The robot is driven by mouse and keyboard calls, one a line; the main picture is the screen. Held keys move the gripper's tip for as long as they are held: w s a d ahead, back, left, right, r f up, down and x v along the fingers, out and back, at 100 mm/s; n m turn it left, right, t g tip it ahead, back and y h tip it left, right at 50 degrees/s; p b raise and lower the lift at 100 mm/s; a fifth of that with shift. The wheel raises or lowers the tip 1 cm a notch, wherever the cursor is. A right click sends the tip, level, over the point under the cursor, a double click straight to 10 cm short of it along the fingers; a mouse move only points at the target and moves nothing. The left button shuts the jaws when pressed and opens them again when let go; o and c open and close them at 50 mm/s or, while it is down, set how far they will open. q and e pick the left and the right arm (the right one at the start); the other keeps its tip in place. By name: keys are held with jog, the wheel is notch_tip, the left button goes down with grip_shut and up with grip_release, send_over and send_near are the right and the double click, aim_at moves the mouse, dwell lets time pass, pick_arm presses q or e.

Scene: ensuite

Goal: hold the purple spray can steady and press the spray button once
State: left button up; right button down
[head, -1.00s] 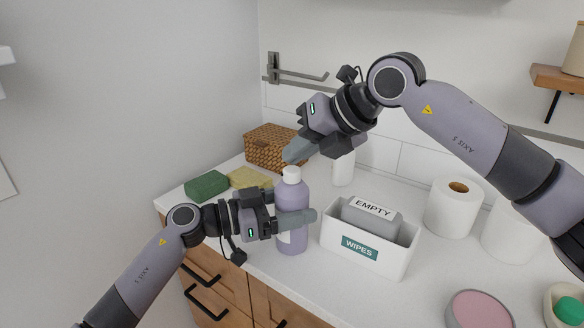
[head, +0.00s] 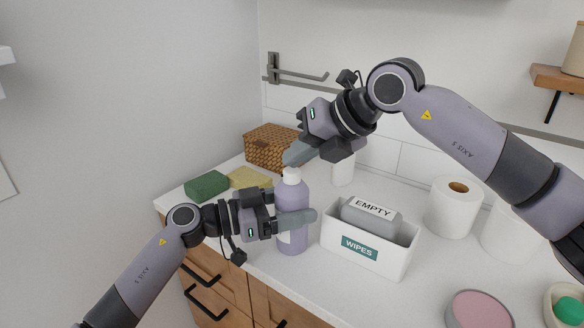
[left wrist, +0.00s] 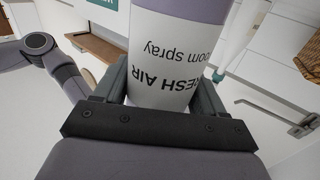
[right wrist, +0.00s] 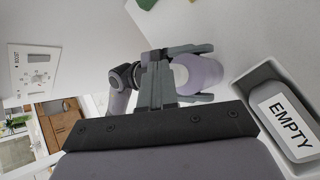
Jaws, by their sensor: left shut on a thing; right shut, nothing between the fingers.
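The purple spray can (head: 292,194) stands upright near the counter's front edge, with a white top (head: 291,174). Its white label, reading "room spray", shows upside down in the left wrist view (left wrist: 160,60). My left gripper (head: 297,218) is shut around the can's body from the left. My right gripper (head: 290,156) is shut and empty, its fingertips right at the white top from above. I cannot tell whether they touch it. In the right wrist view the shut fingers (right wrist: 156,82) partly cover the top, and the can (right wrist: 205,70) shows beside them. The button itself is hidden.
A white wipes box (head: 384,262) with a grey "EMPTY" pack stands right of the can. Behind are a wicker basket (head: 265,148), green (head: 206,185) and yellow sponges (head: 250,178), and a white bottle (head: 343,170). Paper rolls (head: 452,210) stand farther right.

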aim_at(297, 171)
jog(key=shift+f, duration=0.2)
jog(key=shift+r, duration=0.85)
jog(key=shift+r, duration=2.55)
pick_arm(q)
jog(key=o, duration=1.3)
jog(key=shift+a, duration=0.1)
